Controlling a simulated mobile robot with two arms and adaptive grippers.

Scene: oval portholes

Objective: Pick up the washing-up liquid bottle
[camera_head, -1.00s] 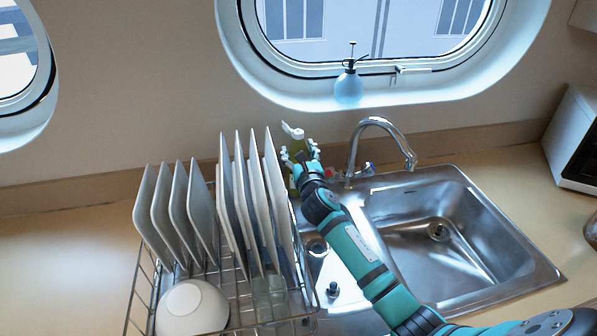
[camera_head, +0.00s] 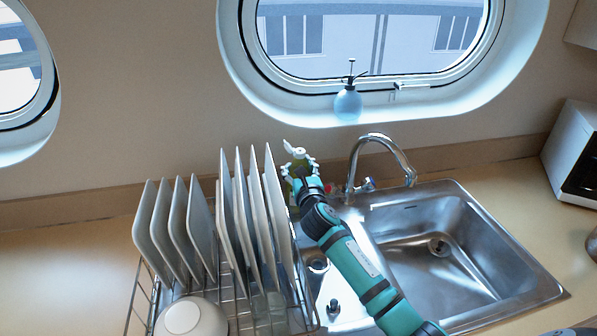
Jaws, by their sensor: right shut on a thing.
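The washing-up liquid bottle (camera_head: 298,152) is yellow-green with a white cap. It stands behind the sink, between the plates in the rack and the tap, and its lower part is hidden behind my right gripper. My right gripper (camera_head: 299,168) reaches it from the front, with its fingers on both sides of the bottle, shut on it. I cannot tell whether the bottle's base is still on the counter. My left gripper is not in view.
A dish rack (camera_head: 241,297) with several upright plates (camera_head: 160,232) and a white bowl (camera_head: 190,318) stands close on the left. The chrome tap (camera_head: 379,139) rises just right of the bottle, behind the sink (camera_head: 440,225). A blue spray bottle (camera_head: 348,104) stands on the porthole sill.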

